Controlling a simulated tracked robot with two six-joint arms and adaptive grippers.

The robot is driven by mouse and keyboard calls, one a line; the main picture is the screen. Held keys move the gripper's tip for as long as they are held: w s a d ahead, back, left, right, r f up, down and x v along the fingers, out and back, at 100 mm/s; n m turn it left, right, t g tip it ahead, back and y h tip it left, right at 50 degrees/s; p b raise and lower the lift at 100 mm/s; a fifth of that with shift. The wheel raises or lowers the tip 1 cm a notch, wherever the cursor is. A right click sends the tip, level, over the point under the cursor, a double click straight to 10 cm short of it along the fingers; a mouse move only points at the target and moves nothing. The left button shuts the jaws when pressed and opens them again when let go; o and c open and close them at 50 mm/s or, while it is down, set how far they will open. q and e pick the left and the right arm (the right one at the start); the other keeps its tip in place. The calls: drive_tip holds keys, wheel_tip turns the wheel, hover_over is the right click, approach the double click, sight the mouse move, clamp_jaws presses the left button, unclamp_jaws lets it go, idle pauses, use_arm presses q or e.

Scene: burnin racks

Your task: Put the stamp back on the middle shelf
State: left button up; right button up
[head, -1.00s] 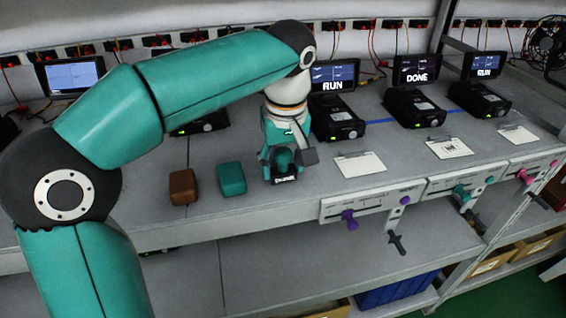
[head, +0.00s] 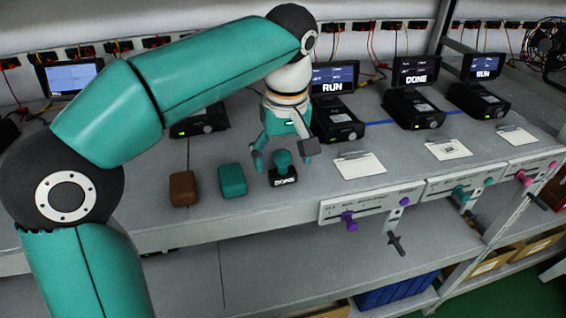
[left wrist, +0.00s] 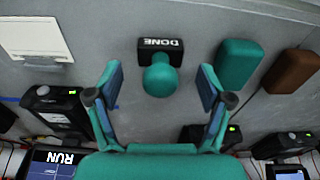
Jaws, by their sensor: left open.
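The stamp (head: 283,170) has a teal round knob on a black base marked DONE. It stands upright on the shelf, at the right of the teal block. In the left wrist view the stamp (left wrist: 160,72) lies ahead of and between the spread fingers, touching neither. My left gripper (head: 281,155) is open and empty, just behind and above the stamp; its fingers also show in the left wrist view (left wrist: 160,92). The shelf (head: 240,212) is the grey surface holding the stamp. My right gripper is not in view.
A teal block (head: 232,180) and a brown block (head: 183,189) sit left of the stamp. A white card (head: 359,166) lies to its right. Black devices with screens, one reading RUN (head: 336,119), stand behind. A lower shelf (head: 280,270) is below.

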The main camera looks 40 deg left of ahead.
sight(284, 153)
use_arm(q)
drive_tip(key=r, duration=0.5)
drive_tip(key=shift+s+d+r+p, duration=0.15)
drive_tip(key=shift+d+p, duration=0.15)
drive_tip(key=shift+p, duration=0.1)
